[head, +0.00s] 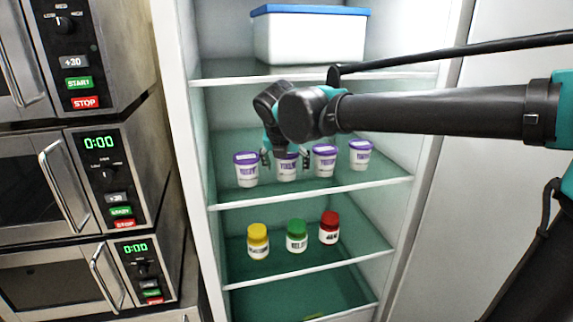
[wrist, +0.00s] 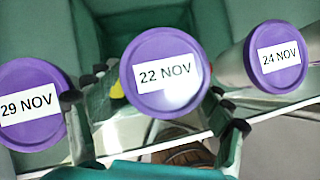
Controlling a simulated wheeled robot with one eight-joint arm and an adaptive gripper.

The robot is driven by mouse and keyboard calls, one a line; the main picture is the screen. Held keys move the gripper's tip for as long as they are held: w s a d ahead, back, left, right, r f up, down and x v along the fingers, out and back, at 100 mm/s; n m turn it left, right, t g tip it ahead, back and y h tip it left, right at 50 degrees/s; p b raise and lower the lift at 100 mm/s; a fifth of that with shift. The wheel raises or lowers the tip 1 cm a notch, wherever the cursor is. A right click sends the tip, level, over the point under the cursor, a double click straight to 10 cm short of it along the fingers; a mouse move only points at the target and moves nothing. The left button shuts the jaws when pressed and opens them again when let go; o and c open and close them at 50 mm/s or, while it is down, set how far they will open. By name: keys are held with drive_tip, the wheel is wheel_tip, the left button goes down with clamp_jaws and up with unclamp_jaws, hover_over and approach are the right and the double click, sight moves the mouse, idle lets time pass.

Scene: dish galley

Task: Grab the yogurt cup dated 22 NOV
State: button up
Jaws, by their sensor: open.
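The yogurt cup dated 22 NOV (wrist: 165,73) has a purple lid and sits at the middle of the wrist view. My gripper (wrist: 158,100) is open, with its fingers on either side of this cup; I cannot tell whether they touch it. In the head view my gripper (head: 285,160) reaches down over the second cup from the left (head: 287,172) on the fridge shelf. The gripper hides part of that cup's top. Cups dated 29 NOV (wrist: 30,104) and 24 NOV (wrist: 276,56) flank it left and right.
Other purple-lidded cups stand close on the left (head: 246,172) and right (head: 324,162), with another further right (head: 360,155). A blue-lidded white box (head: 310,38) is on the shelf above. Yellow-, green- and red-lidded jars (head: 297,237) stand below. The fridge wall bounds the left.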

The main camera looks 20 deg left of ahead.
drive_tip(key=c, duration=1.4)
drive_tip(key=shift+r, duration=0.15)
